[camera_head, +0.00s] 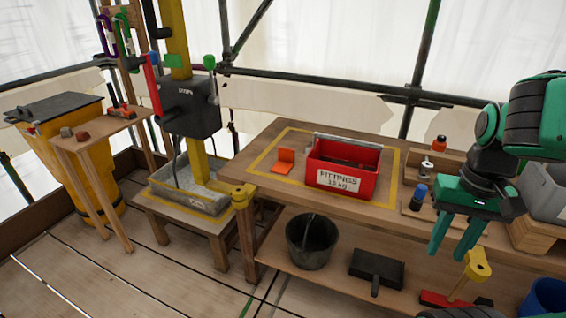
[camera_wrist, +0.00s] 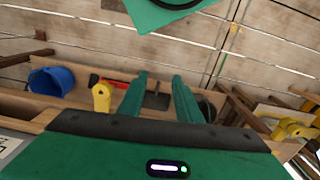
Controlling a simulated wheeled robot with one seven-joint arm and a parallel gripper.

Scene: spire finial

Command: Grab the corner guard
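The corner guard appears to be the small orange L-shaped piece (camera_head: 284,163). It rests on the wooden workbench (camera_head: 262,190) in the head view, inside a yellow outline and just left of the red fittings box (camera_head: 341,181). I do not see it in the wrist view. My green gripper (camera_head: 453,254) hangs in front of the bench's right part, well to the right of the orange piece. It points downward with its two fingers apart and nothing between them. The fingers also show apart in the wrist view (camera_wrist: 159,92).
A blue-capped item (camera_head: 418,193) and an orange-topped item (camera_head: 439,143) stand right of the red box. The lower shelf holds a dark bucket (camera_head: 312,242) and a dark flat tool (camera_head: 376,266). A yellow clamp (camera_head: 243,193) sits at the bench's left corner.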

